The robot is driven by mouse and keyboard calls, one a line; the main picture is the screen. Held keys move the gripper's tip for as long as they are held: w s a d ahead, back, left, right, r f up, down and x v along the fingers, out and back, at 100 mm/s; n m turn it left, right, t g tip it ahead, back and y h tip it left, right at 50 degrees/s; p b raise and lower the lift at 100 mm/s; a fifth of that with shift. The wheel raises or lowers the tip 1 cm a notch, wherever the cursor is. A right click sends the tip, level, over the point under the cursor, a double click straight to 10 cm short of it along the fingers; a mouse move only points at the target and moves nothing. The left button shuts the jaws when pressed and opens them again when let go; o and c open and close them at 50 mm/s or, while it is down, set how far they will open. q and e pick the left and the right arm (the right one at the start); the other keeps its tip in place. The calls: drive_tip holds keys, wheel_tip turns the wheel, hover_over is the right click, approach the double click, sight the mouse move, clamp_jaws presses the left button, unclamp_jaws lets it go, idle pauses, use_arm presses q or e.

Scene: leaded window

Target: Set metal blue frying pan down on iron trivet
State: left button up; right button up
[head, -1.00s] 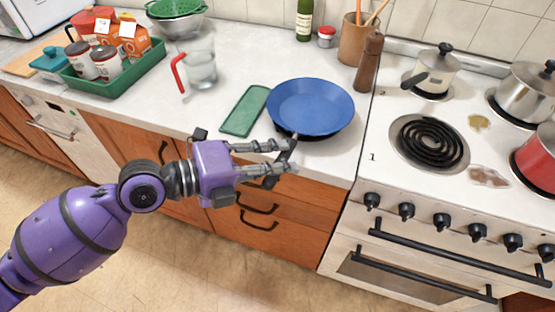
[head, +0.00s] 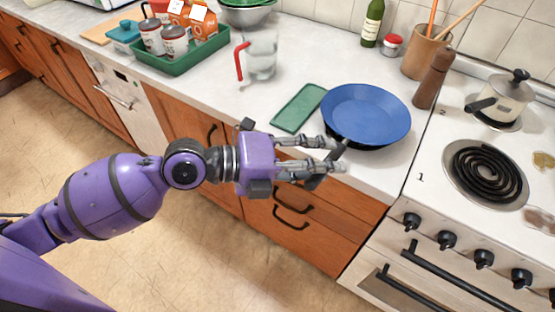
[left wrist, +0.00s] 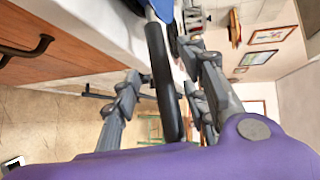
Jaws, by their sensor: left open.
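The blue frying pan (head: 366,114) sits level at the front of the counter, left of the stove. A dark edge shows under its near rim; I cannot tell whether this is the iron trivet, which is otherwise not visible. The pan's dark handle (head: 334,156) points toward me over the counter's front edge. My left gripper (head: 338,157) is open at the handle. In the left wrist view the handle (left wrist: 163,80) runs between the spread fingers, with a bit of the blue pan at the top. My right gripper is not in view.
A green mat (head: 298,108) lies left of the pan, with a red-handled glass jug (head: 260,56) behind it. A pepper mill (head: 432,78) stands behind the pan at right. The stove's coil burner (head: 486,172) is bare. A green tray (head: 185,55) holds cans and cartons.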

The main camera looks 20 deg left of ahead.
use_arm(q)
drive_tip(key=v, duration=1.1)
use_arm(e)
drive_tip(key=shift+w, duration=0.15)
